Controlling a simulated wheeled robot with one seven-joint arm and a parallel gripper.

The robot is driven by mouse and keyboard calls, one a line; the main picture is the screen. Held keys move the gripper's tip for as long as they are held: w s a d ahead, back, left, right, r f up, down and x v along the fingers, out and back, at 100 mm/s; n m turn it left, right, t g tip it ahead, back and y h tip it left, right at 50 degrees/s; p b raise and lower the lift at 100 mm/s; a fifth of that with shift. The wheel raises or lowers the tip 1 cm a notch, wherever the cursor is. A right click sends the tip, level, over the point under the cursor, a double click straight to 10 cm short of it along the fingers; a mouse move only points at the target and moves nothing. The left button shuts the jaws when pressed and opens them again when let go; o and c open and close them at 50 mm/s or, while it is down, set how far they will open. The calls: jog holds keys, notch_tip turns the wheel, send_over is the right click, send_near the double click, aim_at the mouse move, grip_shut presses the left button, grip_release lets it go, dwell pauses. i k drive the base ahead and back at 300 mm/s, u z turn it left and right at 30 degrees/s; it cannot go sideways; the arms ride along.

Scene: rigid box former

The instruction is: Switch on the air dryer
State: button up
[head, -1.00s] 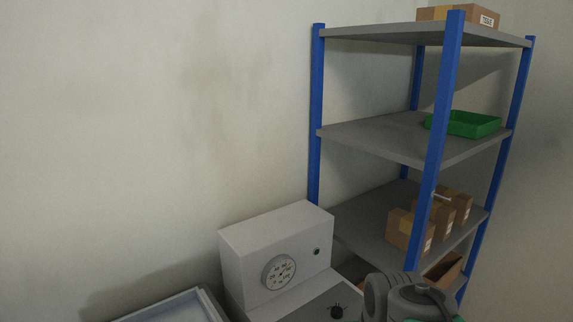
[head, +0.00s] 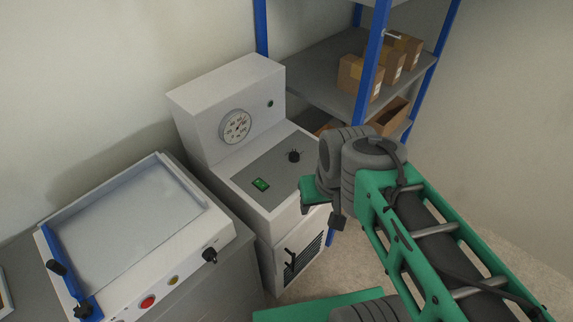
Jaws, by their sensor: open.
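The air dryer appears to be the white floor-standing cabinet (head: 200,100) in the middle of the head view. Its raised back part carries a round dial gauge (head: 235,126) and a small dark green lamp (head: 270,103), which looks unlit. On its grey sloping panel are a green rocker switch (head: 260,184) and a black knob (head: 294,156). I cannot tell which way the rocker is tipped. My green and grey arm reaches in from the lower right and overlaps the cabinet's right edge. My gripper's fingers are not visible.
A white bench machine (head: 215,226) with a shallow tray, blue bar, red button and black knob stands at left. A blue-post shelf (head: 323,75) with cardboard boxes (head: 360,77) stands behind at right. Some floor shows at right.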

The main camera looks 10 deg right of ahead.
aim_at(260, 184)
jog(key=u, duration=1.7)
jog(key=k, duration=0.35)
jog(key=u, duration=0.05)
